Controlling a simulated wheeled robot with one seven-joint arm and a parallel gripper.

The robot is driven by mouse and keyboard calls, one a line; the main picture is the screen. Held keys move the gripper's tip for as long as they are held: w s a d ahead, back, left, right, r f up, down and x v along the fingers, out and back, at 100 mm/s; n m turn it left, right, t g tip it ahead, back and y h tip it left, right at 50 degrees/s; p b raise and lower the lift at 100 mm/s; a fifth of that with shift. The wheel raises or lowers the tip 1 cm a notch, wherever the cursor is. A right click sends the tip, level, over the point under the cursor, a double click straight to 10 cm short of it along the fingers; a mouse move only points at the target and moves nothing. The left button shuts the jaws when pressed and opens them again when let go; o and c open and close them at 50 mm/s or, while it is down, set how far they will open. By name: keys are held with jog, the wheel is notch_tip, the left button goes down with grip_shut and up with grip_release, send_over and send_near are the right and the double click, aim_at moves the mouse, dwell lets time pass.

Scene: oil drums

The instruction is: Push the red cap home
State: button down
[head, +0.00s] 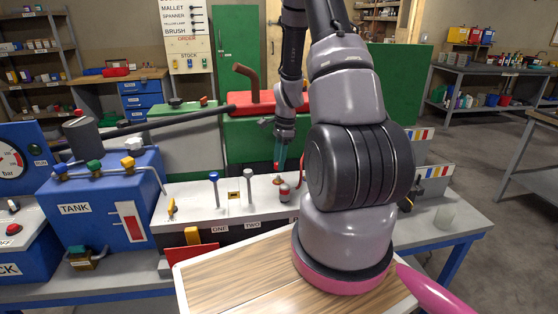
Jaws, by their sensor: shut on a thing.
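My gripper (280,150) points down over the white bench top, behind and left of the thick part of my arm. It is shut on a slim red and teal thing (279,158), too small here to identify. Just below and slightly right, a small red-topped piece (284,190), which may be the red cap, stands on the white bench. It looks apart from my gripper. I cannot tell how far down it sits.
A blue tank (100,205) with valves stands at left, a long dark lever (165,123) behind it. My arm hides the bench's middle right.

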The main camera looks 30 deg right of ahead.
jog(key=shift+f, duration=0.1)
jog(key=shift+f, duration=0.7)
jog(key=shift+f, duration=0.15)
jog(key=shift+f, duration=0.55)
jog(key=shift+f, duration=0.85)
dwell(0.7)
jog(key=shift+c, duration=2.2)
grip_release()
jog(key=shift+r, duration=0.1)
